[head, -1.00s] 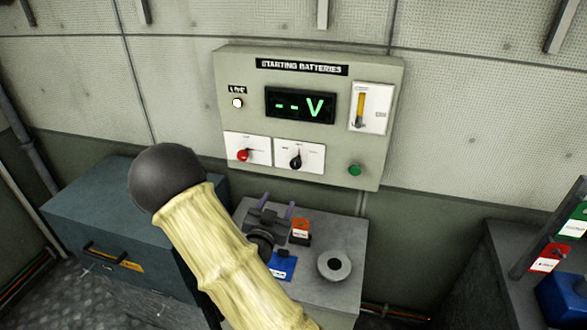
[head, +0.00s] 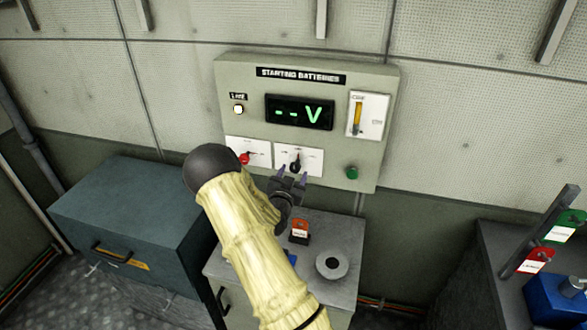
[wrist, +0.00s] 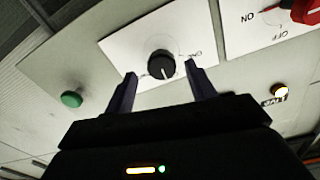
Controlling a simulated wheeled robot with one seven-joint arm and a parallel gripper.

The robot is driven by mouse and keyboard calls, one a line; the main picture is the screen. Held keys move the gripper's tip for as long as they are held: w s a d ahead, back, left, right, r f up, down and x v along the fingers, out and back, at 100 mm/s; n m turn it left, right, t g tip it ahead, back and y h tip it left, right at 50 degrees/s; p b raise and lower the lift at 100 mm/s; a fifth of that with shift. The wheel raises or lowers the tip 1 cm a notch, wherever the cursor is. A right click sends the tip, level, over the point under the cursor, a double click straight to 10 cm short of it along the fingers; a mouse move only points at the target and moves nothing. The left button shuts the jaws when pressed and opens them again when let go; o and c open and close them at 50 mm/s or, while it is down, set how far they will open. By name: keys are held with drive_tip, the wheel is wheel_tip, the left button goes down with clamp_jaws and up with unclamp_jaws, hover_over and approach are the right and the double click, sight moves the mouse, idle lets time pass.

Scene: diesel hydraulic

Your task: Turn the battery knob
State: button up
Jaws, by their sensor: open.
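The starting batteries panel (head: 230,100) is on the wall, with a display reading "-- V". A black knob (head: 295,165) on a white plate sits low in its middle, and it also shows in the wrist view (wrist: 161,65) with a white pointer line. A red knob (head: 244,158) is on the plate to its left; it shows at the top right in the wrist view (wrist: 303,10). My gripper (head: 291,177) is open and empty just below the black knob. In the wrist view its fingers (wrist: 160,80) stand to either side of the knob, apart from it.
A green button (head: 352,172) is at the panel's lower right, and a lit white lamp (head: 238,109) at its left. A blue-grey chest (head: 120,205) is at left.

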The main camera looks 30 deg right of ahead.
drive_tip(key=shift+w+d, duration=0.4)
drive_tip(key=shift+w, duration=0.15)
drive_tip(key=c, duration=1)
